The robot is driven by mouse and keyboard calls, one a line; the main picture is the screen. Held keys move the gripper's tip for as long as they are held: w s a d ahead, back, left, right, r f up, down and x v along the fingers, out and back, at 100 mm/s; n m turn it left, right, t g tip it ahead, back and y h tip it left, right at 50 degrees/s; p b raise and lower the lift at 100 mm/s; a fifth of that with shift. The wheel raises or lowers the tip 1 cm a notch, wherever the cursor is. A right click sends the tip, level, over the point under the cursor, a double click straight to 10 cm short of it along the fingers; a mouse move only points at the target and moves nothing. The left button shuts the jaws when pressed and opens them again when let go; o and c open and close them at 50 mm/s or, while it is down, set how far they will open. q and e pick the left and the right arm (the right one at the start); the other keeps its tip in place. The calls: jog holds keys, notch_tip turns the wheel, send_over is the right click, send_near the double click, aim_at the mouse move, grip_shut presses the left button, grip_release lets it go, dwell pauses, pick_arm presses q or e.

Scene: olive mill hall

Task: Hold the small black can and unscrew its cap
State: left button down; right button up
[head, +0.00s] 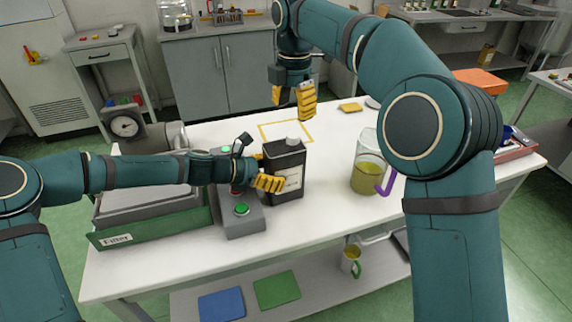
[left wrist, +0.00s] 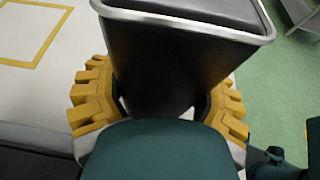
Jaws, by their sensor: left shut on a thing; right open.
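The small black can (head: 285,160) stands upright on the white table, with a pale label on its front. Its light grey cap (head: 292,141) sits on top. My left gripper (head: 268,183) is shut on the can's body from the left. In the left wrist view its yellow fingers (left wrist: 160,108) lie on both sides of the black can (left wrist: 180,50); the cap is not visible there. My right gripper (head: 293,100) is open and empty, pointing down above and behind the can, apart from the cap.
A grey button box (head: 241,220) with a green button stands left of the can, beside the green Filter crate (head: 150,232). A jug (head: 366,170) with yellow-green liquid and purple handle stands to the right. A yellow outlined square (head: 267,127) lies behind the can.

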aim_at(293, 134)
jog(key=m, duration=0.4)
jog(key=shift+m, duration=0.3)
jog(key=m, duration=1)
jog(key=shift+f, duration=0.1)
jog(key=m, duration=1)
jog(key=shift+m, duration=0.3)
jog(key=m, duration=1.4)
jog(key=shift+m, duration=0.3)
jog(key=shift+f+m, duration=0.1)
jog(key=shift+m, duration=0.2)
jog(key=shift+f, duration=3.8)
